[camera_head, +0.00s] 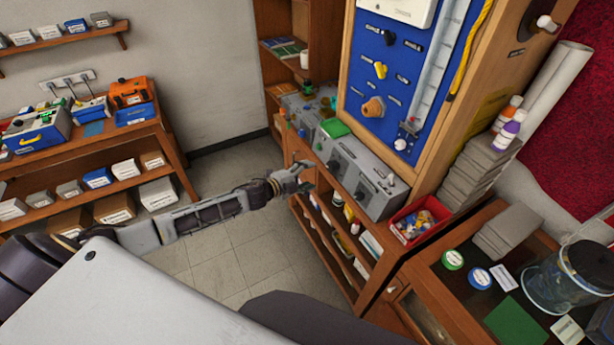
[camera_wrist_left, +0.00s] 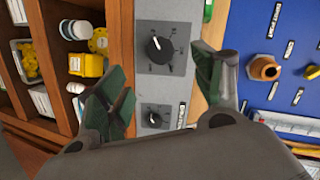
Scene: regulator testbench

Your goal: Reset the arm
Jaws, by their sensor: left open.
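My left arm (camera_head: 190,218) reaches in from the left in the head view. Its gripper (camera_head: 305,178) is in front of the grey control box on the testbench (camera_head: 368,182). In the left wrist view the gripper (camera_wrist_left: 170,98) is open, with its green-padded fingers apart. Between and beyond the fingers is the grey panel with a black dial (camera_wrist_left: 158,48) and a second dial (camera_wrist_left: 157,116) lower down. No object shows between the fingers. My right gripper is not in view.
A blue panel (camera_head: 383,60) with knobs stands above the control boxes. A red bin (camera_head: 418,218) is to the right, beside stacked grey blocks (camera_head: 482,165). A glass jar (camera_head: 570,275) stands at the lower right. The tiled floor (camera_head: 245,250) is open.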

